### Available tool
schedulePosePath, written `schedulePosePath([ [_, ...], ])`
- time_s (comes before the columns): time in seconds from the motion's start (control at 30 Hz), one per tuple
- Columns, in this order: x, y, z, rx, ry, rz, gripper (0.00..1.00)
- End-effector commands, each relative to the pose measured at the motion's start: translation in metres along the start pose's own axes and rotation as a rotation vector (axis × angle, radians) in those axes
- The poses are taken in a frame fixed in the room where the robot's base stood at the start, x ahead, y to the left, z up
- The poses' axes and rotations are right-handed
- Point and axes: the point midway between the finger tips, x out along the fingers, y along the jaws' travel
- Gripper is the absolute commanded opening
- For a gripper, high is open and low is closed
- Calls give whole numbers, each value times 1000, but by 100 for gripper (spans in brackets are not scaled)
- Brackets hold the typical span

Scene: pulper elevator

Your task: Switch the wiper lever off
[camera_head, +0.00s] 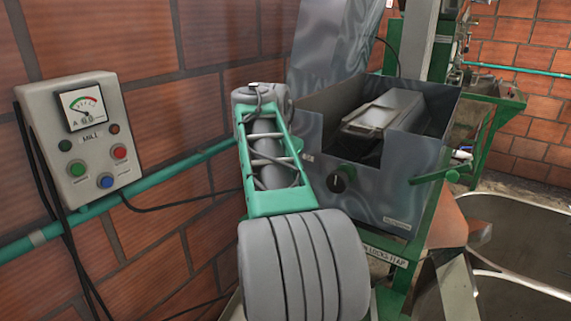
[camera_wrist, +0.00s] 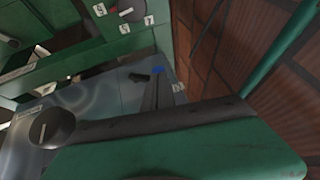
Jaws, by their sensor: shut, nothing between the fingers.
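No part bears a readable wiper label, so I cannot tell for sure which one is the wiper lever. In the wrist view a short black handle (camera_wrist: 140,77) stands on the grey metal panel, with a small blue part (camera_wrist: 158,70) beside it. My gripper (camera_wrist: 165,88) shows as narrow dark fingers close together, just right of the black handle. It looks shut and empty; contact with anything cannot be made out. In the head view my gripper is hidden. A green lever (camera_head: 436,176) sticks out at the right of the grey metal box (camera_head: 395,185).
The mill control box (camera_head: 85,138) hangs on the brick wall at left. A teal pipe (camera_head: 165,172) runs along that wall. A metal tub (camera_head: 520,225) stands at right.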

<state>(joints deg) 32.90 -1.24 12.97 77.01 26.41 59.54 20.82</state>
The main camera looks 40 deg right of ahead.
Motion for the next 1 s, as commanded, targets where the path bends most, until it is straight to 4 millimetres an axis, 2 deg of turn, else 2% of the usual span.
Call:
schedulePosePath([
  [0.73, 3, -5, 2, -2, -2, 0, 0],
  [0.87, -12, -11, 1, -2, -2, -1, 0],
  [1.0, -40, -24, -1, 1, 0, -1, 0],
])
